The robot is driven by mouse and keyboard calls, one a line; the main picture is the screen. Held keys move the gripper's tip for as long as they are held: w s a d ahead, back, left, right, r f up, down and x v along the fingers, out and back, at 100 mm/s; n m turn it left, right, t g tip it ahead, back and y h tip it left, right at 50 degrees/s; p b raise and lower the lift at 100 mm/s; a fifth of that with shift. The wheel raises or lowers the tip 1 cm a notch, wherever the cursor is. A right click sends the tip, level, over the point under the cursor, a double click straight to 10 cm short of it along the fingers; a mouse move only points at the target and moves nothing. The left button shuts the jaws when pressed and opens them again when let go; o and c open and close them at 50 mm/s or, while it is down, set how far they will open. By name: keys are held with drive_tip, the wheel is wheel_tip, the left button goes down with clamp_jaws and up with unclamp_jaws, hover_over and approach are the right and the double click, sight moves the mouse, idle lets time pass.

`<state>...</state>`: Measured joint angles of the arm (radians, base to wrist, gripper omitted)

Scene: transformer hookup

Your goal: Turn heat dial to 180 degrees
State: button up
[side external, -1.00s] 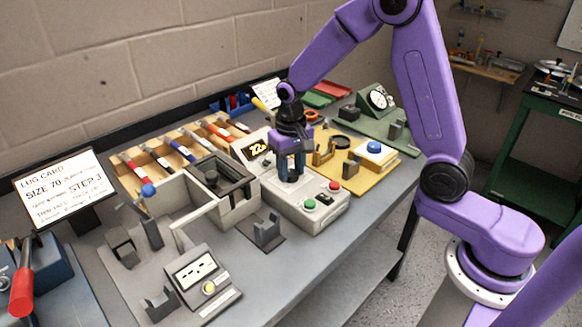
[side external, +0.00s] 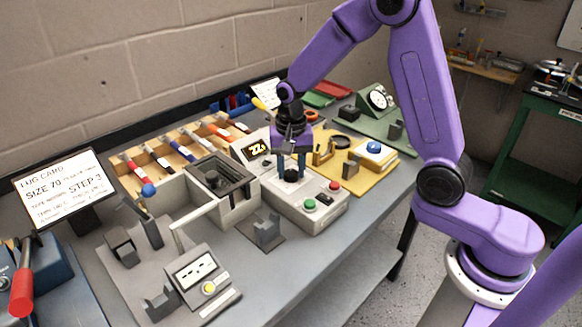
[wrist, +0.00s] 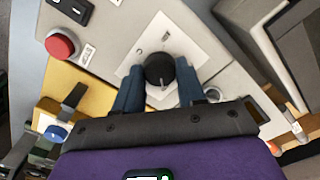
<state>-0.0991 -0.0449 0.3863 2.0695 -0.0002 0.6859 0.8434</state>
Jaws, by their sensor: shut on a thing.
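The heat dial is a small black round knob with a pale pointer line (wrist: 160,69) on top of a light grey control box (side external: 320,208). It also shows in the side external view (side external: 291,175). My gripper (side external: 291,168) points down over the box, its two blue fingers on either side of the dial. In the wrist view the fingers (wrist: 160,84) sit against the dial's sides, and my gripper is shut on it. A lit display (side external: 257,149) on the box reads "22", with its right part hidden by my gripper.
A green button (side external: 309,205) and a red button (side external: 334,187) sit on the box near the dial. A grey open-topped block (side external: 238,205) stands close on the left. A yellow board (side external: 346,176) with fixtures lies on the right.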

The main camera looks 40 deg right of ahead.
sight(291, 175)
drive_tip(key=o, duration=1.1)
drive_tip(key=shift+c, duration=0.2)
wheel_tip(291, 175, up, 18)
drive_tip(key=shift+f, duration=0.25)
drive_tip(key=s+f+n, duration=0.4)
drive_tip(key=s+n, duration=0.6)
drive_tip(key=s, duration=0.4)
drive_tip(key=s+f+n, duration=0.5)
drive_tip(key=s+n, duration=0.5)
drive_tip(key=s, duration=0.5)
drive_tip(key=shift+d+f+n, duration=0.2)
drive_tip(key=shift+d+n, duration=0.1)
drive_tip(key=shift+d, duration=0.05)
